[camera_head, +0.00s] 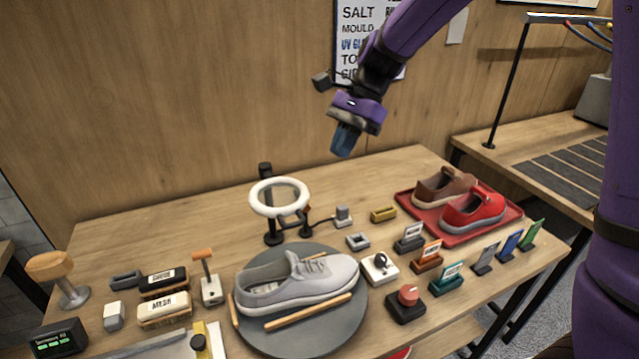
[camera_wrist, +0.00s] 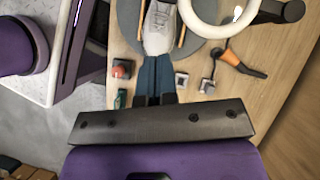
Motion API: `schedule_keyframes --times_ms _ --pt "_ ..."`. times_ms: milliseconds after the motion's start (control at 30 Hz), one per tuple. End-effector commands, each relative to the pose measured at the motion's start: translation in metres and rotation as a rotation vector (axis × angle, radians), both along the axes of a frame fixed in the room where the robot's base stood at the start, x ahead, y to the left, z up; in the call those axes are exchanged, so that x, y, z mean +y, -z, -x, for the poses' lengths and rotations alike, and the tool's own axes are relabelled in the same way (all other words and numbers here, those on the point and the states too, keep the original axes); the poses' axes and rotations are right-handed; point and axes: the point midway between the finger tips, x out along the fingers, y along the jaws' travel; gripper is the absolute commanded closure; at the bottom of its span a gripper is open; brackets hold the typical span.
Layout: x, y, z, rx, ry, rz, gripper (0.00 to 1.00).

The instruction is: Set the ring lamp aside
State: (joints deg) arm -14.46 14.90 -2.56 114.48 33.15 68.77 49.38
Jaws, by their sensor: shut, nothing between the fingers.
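The ring lamp has a white ring head (camera_head: 280,197) on a dark stand at the back of the table, behind the round grey turntable (camera_head: 345,327). Part of the white ring also shows at the top of the wrist view (camera_wrist: 220,28). A grey sneaker (camera_head: 300,283) lies on the turntable between wooden sticks. My gripper (camera_head: 343,142) is in the air above the back of the table, up and to the right of the ring. Its blue fingers (camera_wrist: 157,78) are together and empty, pointing down.
A red tray (camera_head: 458,239) with a brown shoe and a red shoe stands at the back right. Brushes (camera_head: 165,309) lie at the left. Small knobs, blocks and labelled cards (camera_head: 427,256) crowd the right front. The back left of the table is mostly clear.

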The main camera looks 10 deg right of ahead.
Motion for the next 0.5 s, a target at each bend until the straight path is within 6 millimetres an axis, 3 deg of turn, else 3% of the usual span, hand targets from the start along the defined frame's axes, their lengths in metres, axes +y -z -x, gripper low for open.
schedule_keyframes --times_ms 500 --pt "0.038 0.073 0.028 0.003 -0.003 0.001 1.00"
